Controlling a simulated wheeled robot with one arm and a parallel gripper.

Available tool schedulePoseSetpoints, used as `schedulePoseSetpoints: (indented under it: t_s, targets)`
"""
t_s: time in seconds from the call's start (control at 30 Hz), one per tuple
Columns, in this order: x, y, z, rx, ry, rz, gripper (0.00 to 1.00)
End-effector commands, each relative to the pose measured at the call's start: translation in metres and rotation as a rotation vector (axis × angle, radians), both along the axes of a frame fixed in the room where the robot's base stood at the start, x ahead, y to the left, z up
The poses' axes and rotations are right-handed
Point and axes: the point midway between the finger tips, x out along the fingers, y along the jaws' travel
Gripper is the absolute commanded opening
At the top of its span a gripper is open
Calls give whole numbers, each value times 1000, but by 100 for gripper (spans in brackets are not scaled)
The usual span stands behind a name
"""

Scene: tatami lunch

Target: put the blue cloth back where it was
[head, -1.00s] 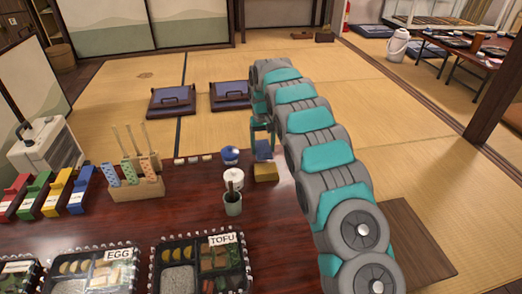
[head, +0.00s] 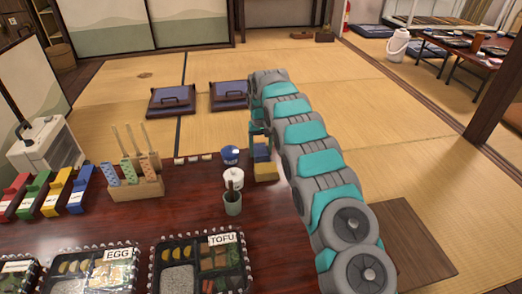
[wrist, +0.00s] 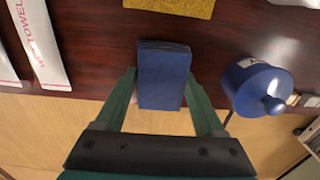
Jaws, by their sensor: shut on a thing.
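The blue cloth (head: 261,153) is a folded dark blue block near the table's far edge, just behind a yellow block. It also shows in the wrist view (wrist: 163,75), between the two green fingers. My gripper (wrist: 161,78) is shut on the cloth, one finger at each side of it. In the head view my gripper (head: 258,132) is partly hidden by my arm. I cannot tell whether the cloth touches the table.
A blue lidded pot (head: 230,155) stands close left of the cloth. The yellow block (head: 266,172), a white lidded pot (head: 233,178) and a grey-green cup (head: 232,203) are nearer. Wrapped white towels (wrist: 40,45) lie left in the wrist view. Floor lies beyond the table edge.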

Motion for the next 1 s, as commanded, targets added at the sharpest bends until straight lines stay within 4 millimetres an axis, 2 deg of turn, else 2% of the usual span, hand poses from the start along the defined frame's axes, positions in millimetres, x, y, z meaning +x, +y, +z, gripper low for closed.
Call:
schedulePoseSetpoints:
  t_s: [0.3, 0.33, 0.53, 0.57, 0.87, 1.0]
  targets:
    - [0, 0, -2, 0, 0, -1, 1]
    - [0, 0, -2, 0, -1, -1, 74]
    - [0, 0, -2, 0, -1, -1, 97]
    - [0, 0, -2, 0, -1, -1, 100]
    - [0, 0, 1, 0, -1, -1, 100]
    - [1, 0, 16, 1, -4, -1, 100]
